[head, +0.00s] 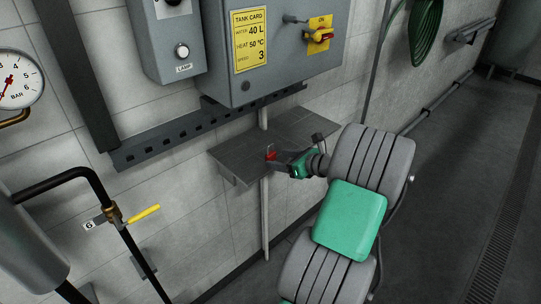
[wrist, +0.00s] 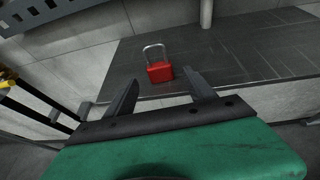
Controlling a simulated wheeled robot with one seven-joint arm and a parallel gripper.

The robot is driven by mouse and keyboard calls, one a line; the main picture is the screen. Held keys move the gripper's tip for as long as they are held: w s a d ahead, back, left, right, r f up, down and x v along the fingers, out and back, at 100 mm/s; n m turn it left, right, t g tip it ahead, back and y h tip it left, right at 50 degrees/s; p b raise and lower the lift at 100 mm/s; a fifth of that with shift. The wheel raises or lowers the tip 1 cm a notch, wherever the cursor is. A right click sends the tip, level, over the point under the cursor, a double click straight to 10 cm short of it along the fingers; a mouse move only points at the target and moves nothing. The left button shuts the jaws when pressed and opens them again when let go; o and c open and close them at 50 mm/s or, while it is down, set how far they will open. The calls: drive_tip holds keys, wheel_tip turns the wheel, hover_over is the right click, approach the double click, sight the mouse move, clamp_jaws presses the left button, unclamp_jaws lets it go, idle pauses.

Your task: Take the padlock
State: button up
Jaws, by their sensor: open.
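The padlock (wrist: 160,72) has a red body and a silver shackle. In the wrist view it stands upright, shackle up, on the dark grey shelf (wrist: 235,55). My gripper (wrist: 161,88) is open, its two dark fingers reaching toward the padlock. The padlock shows beyond the fingertips, roughly between them, and the jaws hold nothing. In the head view the padlock (head: 270,155) is small, at the tip of my gripper (head: 277,160) over the shelf (head: 240,152), partly hidden by it.
A slotted rail (head: 165,148) runs along the wall. A pipe with a yellow-handled valve (head: 143,213) is at left. A light pole (head: 265,215) passes by the shelf.

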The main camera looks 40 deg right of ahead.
sight(273, 158)
drive_tip(key=x, duration=0.3)
drive_tip(key=shift+w, duration=0.3)
drive_tip(key=shift+s, duration=0.1)
clamp_jaws()
